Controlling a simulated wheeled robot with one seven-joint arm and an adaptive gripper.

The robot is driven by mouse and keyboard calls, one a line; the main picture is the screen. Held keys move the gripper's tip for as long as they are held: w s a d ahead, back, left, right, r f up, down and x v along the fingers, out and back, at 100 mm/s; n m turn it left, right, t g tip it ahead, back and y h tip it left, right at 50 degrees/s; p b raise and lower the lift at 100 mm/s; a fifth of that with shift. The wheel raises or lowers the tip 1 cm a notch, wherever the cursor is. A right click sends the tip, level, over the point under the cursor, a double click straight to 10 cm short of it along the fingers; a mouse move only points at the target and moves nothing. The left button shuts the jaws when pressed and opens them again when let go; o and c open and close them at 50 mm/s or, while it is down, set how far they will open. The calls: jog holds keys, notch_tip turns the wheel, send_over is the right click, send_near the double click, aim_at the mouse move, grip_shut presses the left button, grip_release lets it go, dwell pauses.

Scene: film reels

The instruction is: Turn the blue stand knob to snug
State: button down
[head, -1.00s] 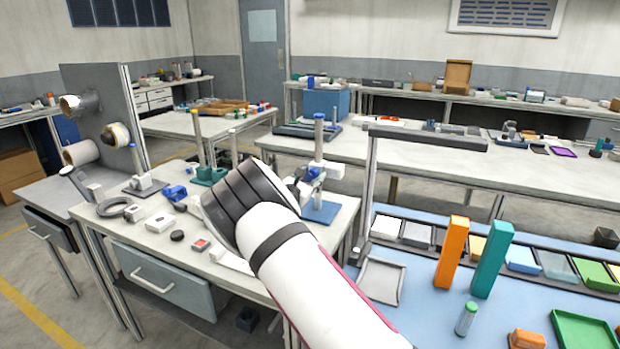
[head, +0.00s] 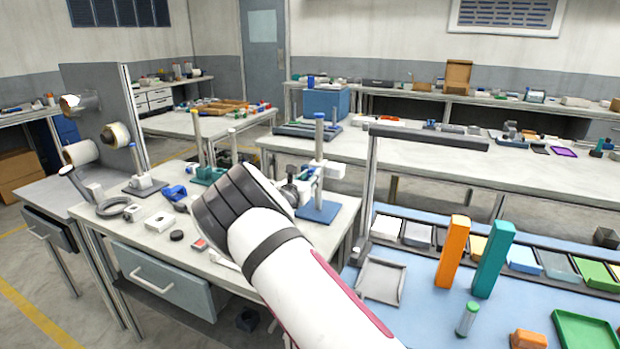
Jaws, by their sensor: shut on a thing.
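The blue stand has a flat blue base (head: 318,211), an upright metal post (head: 319,150) with a blue top, and a pale clamp block (head: 333,169) on the post. It stands at the right end of the near-left workbench. My gripper (head: 292,190) is at the left side of the post, at clamp height, mostly hidden behind my thick dark-ringed wrist. It is shut on what appears to be the stand's knob. The knob itself is covered, so its turn angle cannot be seen.
On the same bench (head: 140,236) are a green-based stand (head: 208,176), a white-block stand (head: 144,182), a grey ring (head: 113,208) and small blue parts (head: 175,192). A dark overhead bar (head: 425,136) and an orange block (head: 452,252) stand to the right.

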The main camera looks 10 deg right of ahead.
jog(key=shift+n, duration=3.7)
jog(key=c, duration=1.2)
grip_release()
jog(key=shift+c, duration=0.2)
jog(key=shift+s+a, duration=0.1)
jog(key=v, duration=1.1)
jog(key=shift+s+a, duration=0.2)
jog(key=shift+s, duration=0.15)
